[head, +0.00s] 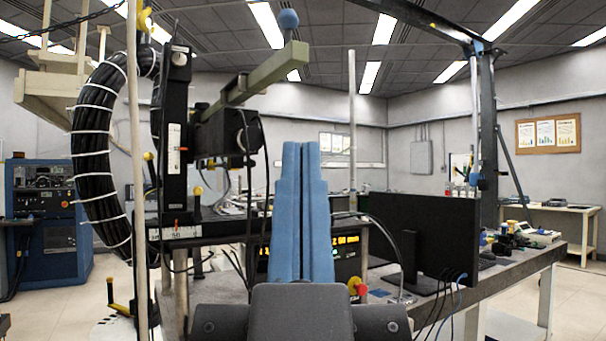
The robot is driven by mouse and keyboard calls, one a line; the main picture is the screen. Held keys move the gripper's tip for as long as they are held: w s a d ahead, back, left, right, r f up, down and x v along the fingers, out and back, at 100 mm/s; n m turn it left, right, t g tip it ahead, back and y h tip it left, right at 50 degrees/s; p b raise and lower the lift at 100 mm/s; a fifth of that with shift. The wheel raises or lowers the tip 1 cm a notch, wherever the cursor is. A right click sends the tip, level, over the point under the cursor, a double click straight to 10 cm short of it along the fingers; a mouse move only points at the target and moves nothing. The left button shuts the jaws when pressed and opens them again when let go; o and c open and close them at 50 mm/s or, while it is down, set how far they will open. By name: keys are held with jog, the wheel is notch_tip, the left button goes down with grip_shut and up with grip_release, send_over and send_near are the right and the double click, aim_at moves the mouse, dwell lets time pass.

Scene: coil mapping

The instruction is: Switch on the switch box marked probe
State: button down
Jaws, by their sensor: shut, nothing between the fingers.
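My gripper (301,148) stands upright in the middle of the head view. Its two long blue fingers are together, with no object between them. No box with a readable "probe" mark shows, so I cannot tell which thing is the switch box. A small red and yellow knob (357,287) shows just right of the fingers, low down. Small dark and coloured items (515,235) lie on the bench at the right, too small to identify.
A large black coil (93,160) with white ties stands at the left beside a dark post with scales (175,140). A green beam (250,80) reaches over the middle. A black monitor (425,235) and hanging cables crowd the bench (500,280) on the right.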

notch_tip(320, 180, up, 22)
jog(key=p, duration=1.9)
jog(key=shift+p, duration=0.3)
jog(key=shift+r, duration=0.1)
